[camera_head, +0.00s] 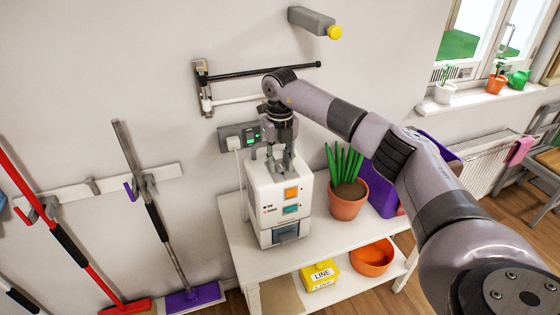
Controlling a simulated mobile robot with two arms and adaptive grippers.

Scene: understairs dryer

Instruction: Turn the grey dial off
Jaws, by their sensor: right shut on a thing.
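A white boxy machine (262,210) stands on the white table. Its front has an orange square, a teal square and a dark lower opening. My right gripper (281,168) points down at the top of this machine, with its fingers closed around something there. The grey dial is hard to make out; the fingers cover the spot they hold, and it appears to be the dial. Its setting cannot be read. My left gripper is not in view.
A grey wall socket (228,141) with green lights is behind the machine. A potted plant (347,203) stands close on its right. The white table (330,243) has a lower shelf with a yellow box (319,277) and an orange bowl (372,257). Mops and brooms hang at left.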

